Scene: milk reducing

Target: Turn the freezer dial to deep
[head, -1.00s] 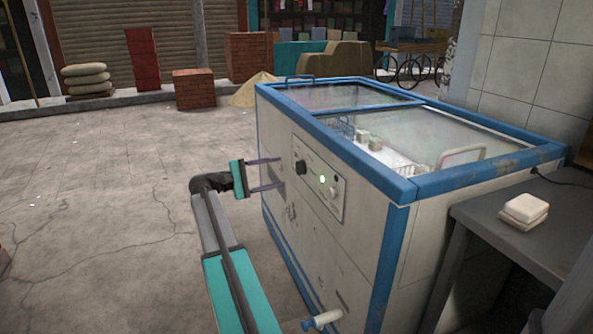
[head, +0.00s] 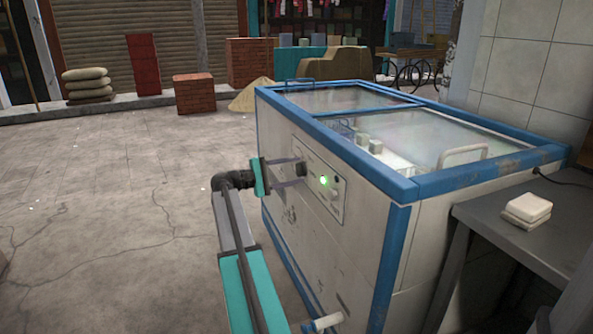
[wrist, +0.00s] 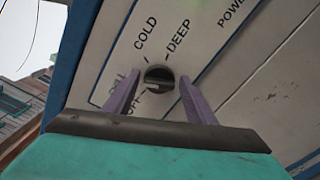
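The freezer dial (wrist: 158,76) is a dark round knob on the pale control panel in the wrist view. COLD and DEEP are printed above it. OFF is at its lower left, beside another label partly hidden by a finger. A lighter bar crosses the knob roughly sideways; I cannot tell which mark it points to. My gripper (head: 297,172) is at the panel on the freezer's front (head: 330,225) in the head view. Its two purple fingers are apart, one on each side of the dial, with gaps visible in the wrist view. Contact is not visible.
A green lamp (head: 323,182) glows right of the dial. A pipe stub (head: 323,323) sticks out low on the freezer front. A grey table (head: 500,235) with white blocks (head: 527,210) stands at the right. The paved floor (head: 110,200) to the left is clear.

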